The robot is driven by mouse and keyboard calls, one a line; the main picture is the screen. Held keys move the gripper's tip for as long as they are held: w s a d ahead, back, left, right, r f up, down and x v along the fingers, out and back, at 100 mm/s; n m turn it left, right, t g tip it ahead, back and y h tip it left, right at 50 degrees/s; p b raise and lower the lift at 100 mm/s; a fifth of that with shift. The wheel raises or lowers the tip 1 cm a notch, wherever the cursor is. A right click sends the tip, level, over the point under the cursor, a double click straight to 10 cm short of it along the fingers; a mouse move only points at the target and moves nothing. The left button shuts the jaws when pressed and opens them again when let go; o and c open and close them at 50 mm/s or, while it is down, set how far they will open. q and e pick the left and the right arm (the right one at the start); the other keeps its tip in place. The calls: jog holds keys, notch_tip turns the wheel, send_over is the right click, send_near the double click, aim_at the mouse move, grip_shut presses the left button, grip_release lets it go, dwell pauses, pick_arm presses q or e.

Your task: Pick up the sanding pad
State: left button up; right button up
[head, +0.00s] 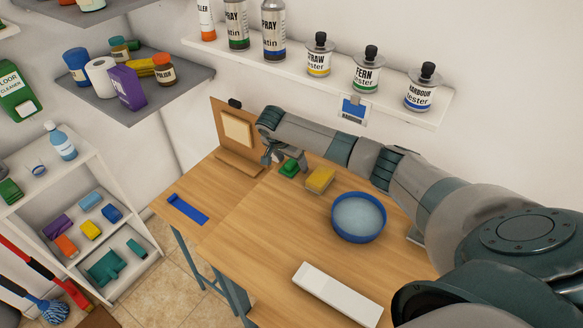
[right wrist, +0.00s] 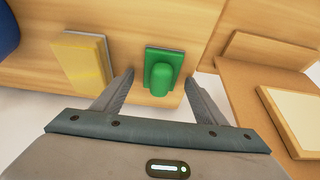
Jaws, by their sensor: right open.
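The sanding pad appears to be the green block with a rounded raised grip (head: 290,169), lying on the wooden bench. It also shows in the right wrist view (right wrist: 162,72). My right gripper (head: 271,159) is open and empty; in the right wrist view its two fingers (right wrist: 159,76) stand on either side of the green pad's grip, apart from it. Whether the fingers are level with the pad or above it is hard to tell. A yellow block with a grey underside (head: 320,180) lies beside the green pad; it is left of the fingers in the wrist view (right wrist: 83,58). My left gripper is not in view.
A blue bowl of pale liquid (head: 357,218) and a long white block (head: 336,293) are on the bench. An upright wooden board with a pale panel (head: 237,130) stands at the back left. A wall shelf with bottles and jars (head: 436,112) runs behind my right arm.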

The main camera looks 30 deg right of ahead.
jog(key=shift+c, duration=0.3)
jog(key=c, duration=1.1)
